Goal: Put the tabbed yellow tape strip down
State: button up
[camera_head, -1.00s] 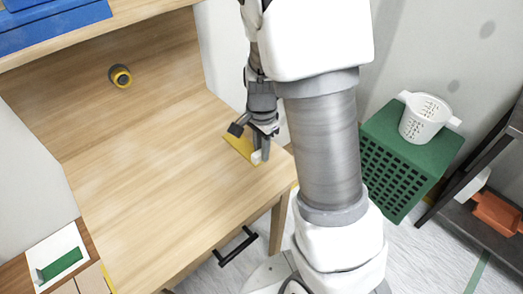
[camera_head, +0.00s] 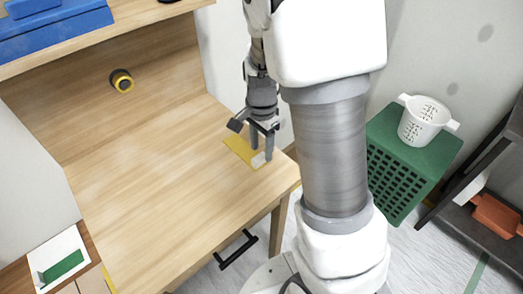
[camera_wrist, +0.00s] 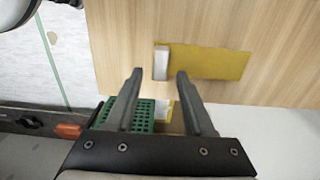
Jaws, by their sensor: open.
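The yellow tape strip (camera_head: 240,149) lies flat on the wooden table (camera_head: 150,160) near its right front corner, with its pale tab (camera_head: 258,160) toward the table edge. In the wrist view the strip (camera_wrist: 212,62) reaches right from the whitish tab (camera_wrist: 161,62). My gripper (camera_head: 262,155) is open just above the tab end. In the wrist view its fingertips (camera_wrist: 159,73) are apart, one on each side of the tab, with nothing held. I cannot tell the exact height of the fingertips over the table.
A yellow and black tape roll (camera_head: 122,81) is at the table's back. A blue box (camera_head: 50,30) stands on the shelf above. A green crate (camera_head: 410,150) with a white basket (camera_head: 425,120) stands right of my arm. Most of the tabletop is clear.

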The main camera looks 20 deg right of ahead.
notch_tip(320, 180, up, 10)
jog(key=p, duration=0.2)
jog(key=s+a+r+n+t, duration=0.3)
jog(key=s+r+n+t, duration=0.2)
jog(key=s+r+n, duration=0.8)
jog(key=s, duration=0.3)
jog(key=shift+n+t, duration=0.3)
jog(key=shift+a, duration=0.1)
notch_tip(320, 180, up, 11)
jog(key=p, duration=1.1)
jog(key=shift+f, duration=0.1)
jog(key=shift+s, duration=0.1)
